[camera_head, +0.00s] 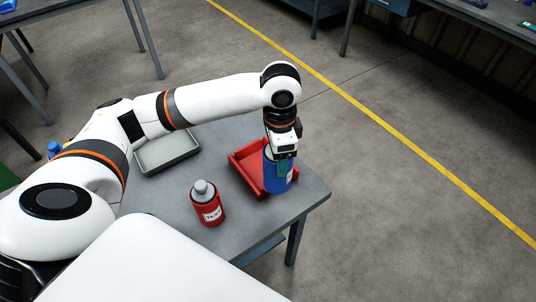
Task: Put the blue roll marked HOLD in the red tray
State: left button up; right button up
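The label's text is too small to read. My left gripper (284,162) points down at the top of the roll, with a finger against its side, and looks shut on it. The red tray (241,171) is at the roll's left and partly behind it. The roll overlaps the tray's right part; I cannot tell whether it rests inside or hangs above. My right gripper is out of view.
A red bottle (207,212) with a grey top and white label stands on the grey table (236,217), front left of the tray. An empty grey tray (166,153) lies at the back left, partly under my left arm. Open floor lies right of the table.

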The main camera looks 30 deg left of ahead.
pick_arm(q)
jog(key=w+a+m+p, duration=0.2)
jog(key=w+a+m, duration=0.7)
jog(key=m, duration=0.8)
notch_tip(320, 180, down, 10)
jog(key=a+p, duration=0.1)
jog(key=shift+s+m+p, duration=0.35)
jog(key=shift+s+m, duration=0.05)
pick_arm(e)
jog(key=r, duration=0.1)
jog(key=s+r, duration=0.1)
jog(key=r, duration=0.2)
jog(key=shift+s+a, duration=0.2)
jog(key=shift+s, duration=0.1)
pick_arm(q)
jog(key=o, duration=1.7)
jog(key=shift+s, duration=0.1)
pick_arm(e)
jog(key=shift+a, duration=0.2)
